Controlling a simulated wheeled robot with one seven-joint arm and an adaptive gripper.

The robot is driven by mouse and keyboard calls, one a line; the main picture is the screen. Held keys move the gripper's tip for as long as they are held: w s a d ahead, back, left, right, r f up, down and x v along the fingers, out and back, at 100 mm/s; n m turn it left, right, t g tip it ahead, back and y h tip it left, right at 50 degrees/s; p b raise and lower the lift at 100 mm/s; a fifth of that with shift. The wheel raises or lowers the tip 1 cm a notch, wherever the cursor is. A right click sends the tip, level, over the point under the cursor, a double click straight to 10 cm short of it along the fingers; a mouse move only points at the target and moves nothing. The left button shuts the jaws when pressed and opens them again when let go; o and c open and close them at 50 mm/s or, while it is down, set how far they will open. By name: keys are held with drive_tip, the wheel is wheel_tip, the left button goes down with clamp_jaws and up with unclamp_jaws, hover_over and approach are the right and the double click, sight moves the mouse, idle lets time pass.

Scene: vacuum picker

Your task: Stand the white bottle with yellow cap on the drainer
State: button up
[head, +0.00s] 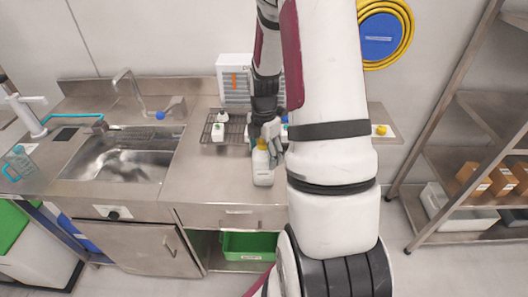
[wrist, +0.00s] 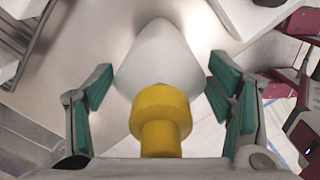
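The white bottle (head: 263,174) with the yellow cap (head: 262,144) is upright at the front middle of the steel counter, below my gripper (head: 268,133). In the wrist view, the bottle (wrist: 160,65) and its yellow cap (wrist: 160,120) lie between the two teal-padded fingers of my gripper (wrist: 162,75). The fingertips are very close to the bottle's sides; I cannot tell whether they touch it. I also cannot tell whether its base rests on the counter. The drainer (head: 207,128) is a dark wire rack farther back, partly hidden by my arm.
The sink (head: 125,160) is left. My arm hides the counter's right part.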

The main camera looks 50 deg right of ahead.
idle(0.3)
wheel_tip(320, 180, up, 12)
drive_tip(key=s+a+r+m+t+h, duration=0.1)
drive_tip(key=s+a+r+m+t, duration=0.2)
drive_tip(key=a+r+m, duration=0.8)
drive_tip(key=s+a+r+m+t, duration=0.1)
drive_tip(key=s+a+r+m, duration=0.2)
drive_tip(key=a, duration=0.4)
drive_tip(key=s+a+r+m+t+y, duration=0.1)
drive_tip(key=s+a+r+m, duration=0.2)
drive_tip(key=s+a, duration=0.3)
drive_tip(key=shift+a+r+t, duration=0.3)
drive_tip(key=shift+a+r, duration=0.1)
drive_tip(key=shift+a, duration=0.2)
